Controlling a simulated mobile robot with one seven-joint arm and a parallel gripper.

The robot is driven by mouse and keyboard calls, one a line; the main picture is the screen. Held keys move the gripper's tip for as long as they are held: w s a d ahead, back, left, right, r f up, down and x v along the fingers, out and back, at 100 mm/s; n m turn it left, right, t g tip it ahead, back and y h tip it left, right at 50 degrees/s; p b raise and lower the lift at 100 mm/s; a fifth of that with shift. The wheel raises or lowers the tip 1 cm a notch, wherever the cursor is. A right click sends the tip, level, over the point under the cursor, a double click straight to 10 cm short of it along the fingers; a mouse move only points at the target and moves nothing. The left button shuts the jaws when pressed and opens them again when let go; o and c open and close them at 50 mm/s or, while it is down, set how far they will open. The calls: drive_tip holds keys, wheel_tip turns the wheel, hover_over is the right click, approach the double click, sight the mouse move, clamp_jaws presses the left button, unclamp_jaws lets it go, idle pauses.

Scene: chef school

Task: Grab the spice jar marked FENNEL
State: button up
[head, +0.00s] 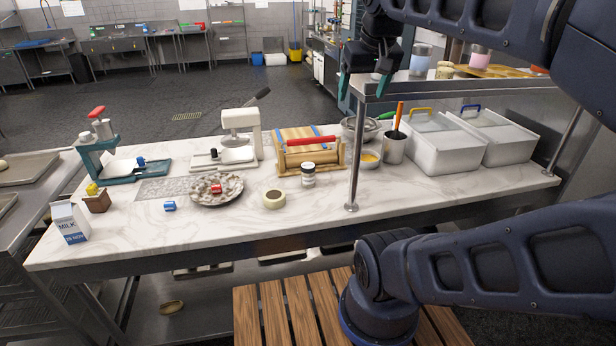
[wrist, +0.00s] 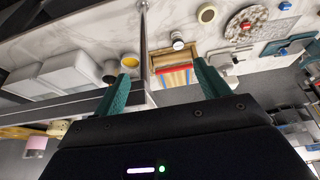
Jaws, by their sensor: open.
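A small jar with a pale label and a white-and-dark top (head: 308,175) stands upright on the marble counter (head: 330,205), left of the shelf post. Its label is too small to read, so I cannot tell if it says FENNEL. The jar also shows in the wrist view (wrist: 177,40), beyond the fingers. My gripper (head: 364,87) is high above the counter, by the left end of the raised shelf. Its two teal fingers are apart and empty, also in the wrist view (wrist: 161,76). It is well away from the jar.
The raised metal shelf (head: 465,86) and its post (head: 354,165) stand right of the jar. A wooden press with a red roller (head: 310,141) is close behind it. Counter in front is clear. Shelf holds a blue jar (head: 421,60) and pink jar (head: 479,59).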

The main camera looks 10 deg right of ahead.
wheel_tip(320, 180, up, 6)
drive_tip(key=f, duration=0.1)
drive_tip(key=m+g+h, duration=0.1)
drive_tip(key=m+g, duration=0.2)
drive_tip(key=m, duration=0.6)
hover_over(308, 166)
drive_tip(key=s, duration=0.1)
drive_tip(key=f, duration=3.9)
drive_tip(key=shift+w+a, duration=0.1)
drive_tip(key=shift+w, duration=0.1)
drive_tip(key=shift+w+d+f, duration=0.1)
drive_tip(key=shift+w+f, duration=0.1)
drive_tip(key=shift+f, duration=0.9)
drive_tip(key=shift+w+d+f, duration=0.1)
drive_tip(key=shift+w+f, duration=0.1)
drive_tip(key=shift+f, duration=0.9)
drive_tip(key=shift+w+d+f, duration=0.1)
drive_tip(key=shift+w+f, duration=0.1)
drive_tip(key=shift+f, duration=0.9)
drive_tip(key=c, duration=1.1)
drive_tip(key=shift+r, duration=0.15)
